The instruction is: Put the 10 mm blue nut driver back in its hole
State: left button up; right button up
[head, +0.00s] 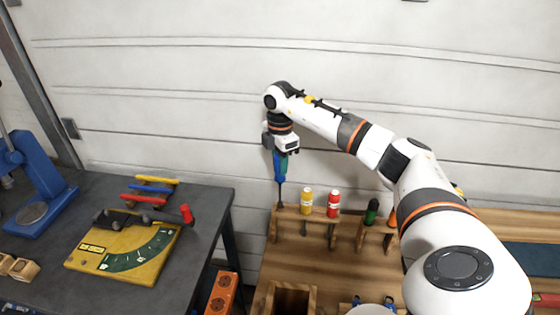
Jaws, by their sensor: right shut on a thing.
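My right gripper (287,152) is shut on the blue nut driver (279,166) and points down over the left end of the wooden rack (318,217). The driver hangs upright with its dark shaft downward. The shaft's lower end shows at the rack's left end; I cannot tell whether it is in the hole or just behind or above it. A yellow-handled driver (306,200) and a red-handled driver (333,203) stand upright in the rack to the right. The gripper's jaws are small and partly hide the handle. My left gripper is not in view.
A second wooden rack holds a green-handled tool (372,210) under my right arm. An open wooden box (290,299) is at the front of the wooden bench. A dark table (215,205) at left bears a yellow board (120,255) and a blue press (40,180).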

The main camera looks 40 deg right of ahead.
aim_at(280, 184)
jog(key=shift+f, duration=0.1)
jog(key=shift+f+b, duration=1.4)
jog(key=shift+f, duration=1.3)
jog(key=shift+f+b, duration=0.95)
jog(key=shift+f, duration=0.8)
jog(key=shift+f+b, duration=0.65)
jog(key=shift+f, duration=1)
